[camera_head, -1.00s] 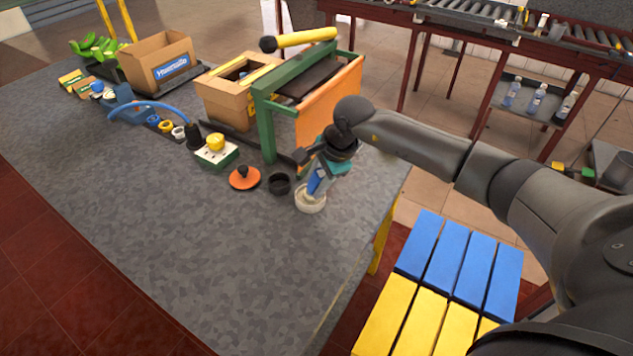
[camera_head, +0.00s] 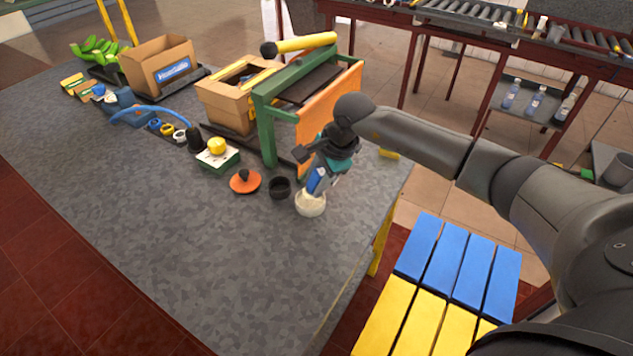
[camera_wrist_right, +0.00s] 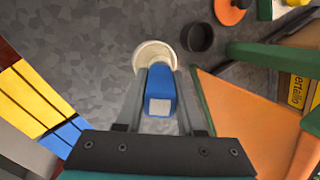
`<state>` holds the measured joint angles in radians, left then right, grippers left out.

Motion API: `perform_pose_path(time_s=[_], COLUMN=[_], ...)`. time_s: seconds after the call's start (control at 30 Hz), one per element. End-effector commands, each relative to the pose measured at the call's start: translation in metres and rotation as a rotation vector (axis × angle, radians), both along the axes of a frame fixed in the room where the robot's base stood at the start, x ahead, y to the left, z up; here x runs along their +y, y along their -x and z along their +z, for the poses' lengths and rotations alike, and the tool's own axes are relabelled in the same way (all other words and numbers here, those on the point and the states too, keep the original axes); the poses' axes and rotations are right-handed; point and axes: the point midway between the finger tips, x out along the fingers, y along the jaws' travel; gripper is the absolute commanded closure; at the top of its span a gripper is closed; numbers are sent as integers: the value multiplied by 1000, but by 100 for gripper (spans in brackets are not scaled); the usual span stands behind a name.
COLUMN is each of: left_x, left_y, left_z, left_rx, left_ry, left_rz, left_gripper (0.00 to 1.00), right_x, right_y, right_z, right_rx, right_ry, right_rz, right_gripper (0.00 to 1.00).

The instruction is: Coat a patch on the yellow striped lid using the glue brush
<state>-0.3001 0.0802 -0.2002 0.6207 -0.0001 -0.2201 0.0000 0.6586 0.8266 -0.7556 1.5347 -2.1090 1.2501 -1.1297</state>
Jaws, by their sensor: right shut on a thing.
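My right gripper (camera_head: 318,176) is shut on the blue-handled glue brush (camera_head: 317,180) and points it down at the cream pot (camera_head: 311,204) near the table's right edge. In the right wrist view, the gripper (camera_wrist_right: 160,100) clasps the blue handle (camera_wrist_right: 159,90), with the pot's rim (camera_wrist_right: 153,47) just past its end. The brush tip is hidden, so I cannot tell how deep it sits. An open cardboard box (camera_head: 232,105) with yellow strips along its top stands farther back; I cannot tell whether these are the striped lid. My left gripper is not in view.
A green frame with an orange panel (camera_head: 328,115) rises behind. Blue and yellow slats (camera_head: 440,285) lie beyond the right edge. The front tabletop (camera_head: 190,230) is clear.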

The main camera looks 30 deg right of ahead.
Motion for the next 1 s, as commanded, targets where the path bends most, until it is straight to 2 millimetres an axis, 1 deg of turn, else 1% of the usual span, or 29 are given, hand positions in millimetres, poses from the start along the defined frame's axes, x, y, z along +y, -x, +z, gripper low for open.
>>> perform_pose_path(time_s=[0.03, 0.57, 1.0], left_x=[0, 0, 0], left_y=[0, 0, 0], left_z=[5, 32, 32], left_rx=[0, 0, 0], left_ry=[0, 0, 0], left_rz=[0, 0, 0], left_gripper=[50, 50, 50], right_x=[0, 0, 0], right_y=[0, -1, 0], right_z=[7, 49, 50], right_rx=[-2, -2, -1], right_ry=[0, 0, 0], right_rz=[0, 1, 0], right_gripper=[100, 100, 100])
